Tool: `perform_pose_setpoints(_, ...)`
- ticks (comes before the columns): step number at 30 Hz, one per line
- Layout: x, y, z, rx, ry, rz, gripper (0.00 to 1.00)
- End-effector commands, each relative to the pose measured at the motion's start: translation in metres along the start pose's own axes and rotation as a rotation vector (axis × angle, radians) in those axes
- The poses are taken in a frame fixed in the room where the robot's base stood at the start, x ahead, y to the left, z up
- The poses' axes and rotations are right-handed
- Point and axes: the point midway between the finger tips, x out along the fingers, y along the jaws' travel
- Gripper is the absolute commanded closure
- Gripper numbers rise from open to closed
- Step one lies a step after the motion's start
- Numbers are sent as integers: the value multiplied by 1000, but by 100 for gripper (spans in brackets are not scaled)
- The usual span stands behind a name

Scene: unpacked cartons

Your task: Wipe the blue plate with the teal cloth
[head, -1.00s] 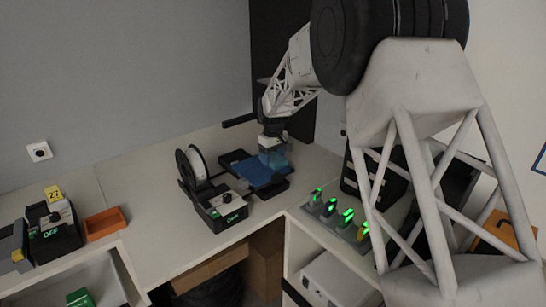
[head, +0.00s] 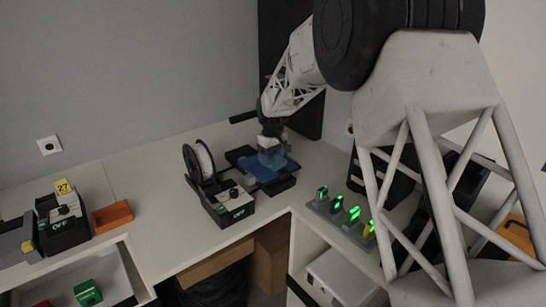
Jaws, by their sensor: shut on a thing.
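The blue plate (head: 256,175) lies flat on the bed of a small black machine at the back of the counter. My gripper (head: 271,149) reaches down from above over the plate. It is shut on the teal cloth (head: 272,160), which hangs beneath the fingers and looks to be over or on the plate. I cannot tell for certain whether the cloth touches it. The fingers and cloth hide part of the plate.
A spool (head: 199,161) and a black control box (head: 232,203) stand left of the plate. An orange tray (head: 113,216) sits farther left.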

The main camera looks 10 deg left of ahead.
Motion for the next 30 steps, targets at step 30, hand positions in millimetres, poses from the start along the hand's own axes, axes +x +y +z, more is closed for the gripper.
perform_pose_setpoints(30, 4, -36, 0, 0, -2, -1, 50)
